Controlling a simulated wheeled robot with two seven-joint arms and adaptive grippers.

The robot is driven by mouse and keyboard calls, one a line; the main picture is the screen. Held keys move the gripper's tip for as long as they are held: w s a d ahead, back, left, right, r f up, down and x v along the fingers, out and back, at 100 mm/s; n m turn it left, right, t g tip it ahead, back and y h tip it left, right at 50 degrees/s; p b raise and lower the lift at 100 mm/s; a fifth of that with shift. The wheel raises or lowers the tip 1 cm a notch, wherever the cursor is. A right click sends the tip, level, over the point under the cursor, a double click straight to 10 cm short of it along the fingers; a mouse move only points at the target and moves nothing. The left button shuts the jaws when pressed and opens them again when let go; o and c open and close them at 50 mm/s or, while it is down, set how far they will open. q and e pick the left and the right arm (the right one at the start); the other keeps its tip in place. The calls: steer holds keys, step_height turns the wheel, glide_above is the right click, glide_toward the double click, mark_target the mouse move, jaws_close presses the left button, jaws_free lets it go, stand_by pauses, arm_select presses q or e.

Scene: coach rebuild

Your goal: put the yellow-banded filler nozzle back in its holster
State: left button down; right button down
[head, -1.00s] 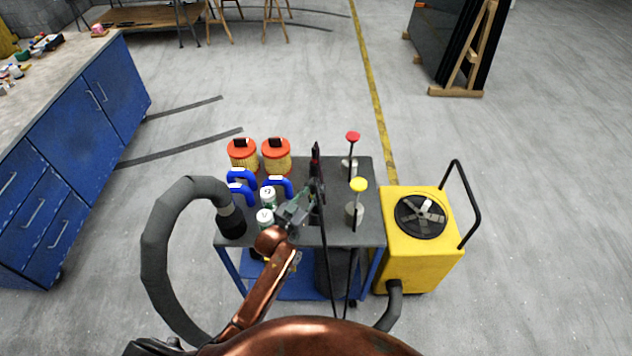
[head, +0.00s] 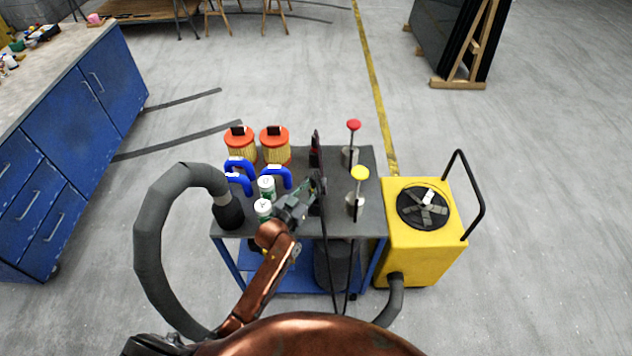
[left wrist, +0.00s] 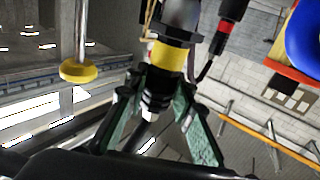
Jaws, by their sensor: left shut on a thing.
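The yellow-banded filler nozzle (left wrist: 171,57) is dark with a yellow collar. In the left wrist view my left gripper (left wrist: 163,88) has its two green fingers shut on it. In the head view my left gripper (head: 315,192) is over the middle of the cart top, and the dark nozzle is hard to make out there. A red-banded nozzle (left wrist: 226,28) is beside it; it stands behind my gripper in the head view (head: 315,148). A yellow-topped rod (head: 359,173) rises from a grey cup (head: 355,208) to the right. I cannot tell which part is the holster. My right gripper is out of view.
The cart (head: 285,225) also carries orange-topped filters (head: 275,145), blue-handled items (head: 276,172), white-and-green cans (head: 264,208) and a red-topped rod (head: 353,125). A thick grey hose (head: 150,225) arches at left. A yellow wheeled unit (head: 425,240) stands close on the right.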

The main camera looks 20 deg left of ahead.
arm_select(q)
steer(key=shift+s, duration=0.1)
stand_by(0.4)
stand_by(0.4)
steer(key=shift+f, duration=0.45)
stand_by(0.3)
steer(key=shift+f+b, duration=0.35)
steer(key=shift+f, duration=0.3)
steer(key=shift+f, duration=0.1)
steer(key=shift+f+b, duration=0.35)
steer(key=shift+f, duration=0.25)
